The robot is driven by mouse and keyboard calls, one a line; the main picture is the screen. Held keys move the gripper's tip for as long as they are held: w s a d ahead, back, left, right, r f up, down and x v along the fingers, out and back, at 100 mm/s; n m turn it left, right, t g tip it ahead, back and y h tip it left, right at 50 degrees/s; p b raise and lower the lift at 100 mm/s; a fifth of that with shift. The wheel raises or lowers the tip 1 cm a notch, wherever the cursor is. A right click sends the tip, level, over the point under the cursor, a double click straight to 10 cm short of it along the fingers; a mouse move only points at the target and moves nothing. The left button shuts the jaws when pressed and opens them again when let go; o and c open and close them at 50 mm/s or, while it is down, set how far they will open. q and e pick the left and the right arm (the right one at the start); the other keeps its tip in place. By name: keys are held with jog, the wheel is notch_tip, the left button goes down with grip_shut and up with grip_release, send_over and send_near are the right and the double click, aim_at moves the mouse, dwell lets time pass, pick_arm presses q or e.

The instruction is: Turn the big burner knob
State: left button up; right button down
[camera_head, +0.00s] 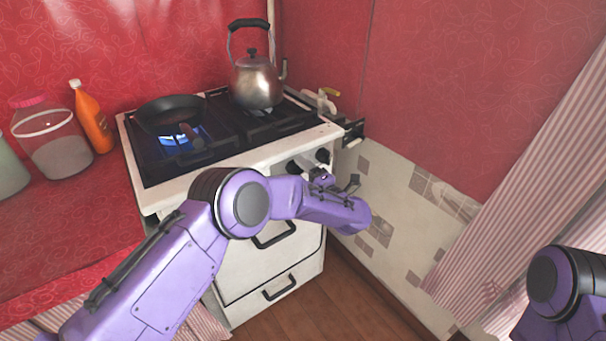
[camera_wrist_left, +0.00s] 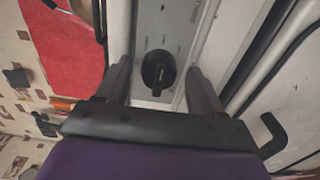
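The white stove (camera_head: 155,196) has black knobs on its front panel. One black knob (camera_head: 323,155) shows at the panel's right end in the head view, and my left wrist partly hides the panel. In the left wrist view a round black knob (camera_wrist_left: 158,72) with a raised grip bar lies between the fingers of my left gripper (camera_wrist_left: 159,68). The gripper is open, with a finger on each side and a visible gap to the knob. In the head view the gripper (camera_head: 308,164) is at the panel, mostly hidden by my arm. My right gripper is out of view.
A black pan (camera_head: 170,112) sits over a lit blue flame (camera_head: 180,136). A metal kettle (camera_head: 257,82) stands at the back right of the hob. An orange bottle (camera_head: 91,117) and a jar (camera_head: 52,140) stand on the red counter (camera_head: 75,235) at left. A tiled wall (camera_head: 400,215) is close at right.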

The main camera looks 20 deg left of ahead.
pick_arm(q)
jog(key=v, duration=1)
jog(key=shift+s+d+b, duration=0.2)
jog(key=shift+d+b, duration=0.05)
jog(key=shift+b, duration=0.15)
dwell(0.5)
